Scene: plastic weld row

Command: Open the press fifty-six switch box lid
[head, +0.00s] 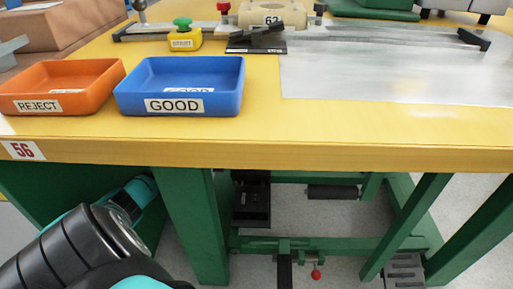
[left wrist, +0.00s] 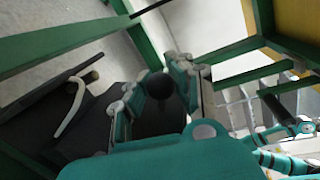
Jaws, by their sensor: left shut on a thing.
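In the left wrist view, my left gripper (left wrist: 164,90) has teal fingers closed around a dark round-ended piece (left wrist: 161,84). Whether this piece belongs to the switch box lid cannot be told. A dark box-like body (left wrist: 75,125) with a pale curved handle lies just left of the fingers. In the head view, a black box (head: 252,203) sits under the bench behind the green leg. My left arm reaches in from the lower left, with its gripper hidden there. Teal jointed links at the right edge of the wrist view look like my right gripper (left wrist: 300,132), partly cut off.
Green legs (head: 190,225) and crossbars crowd the space below. A red knob (head: 316,274) and a dark stepped pedal (head: 404,268) are low down.

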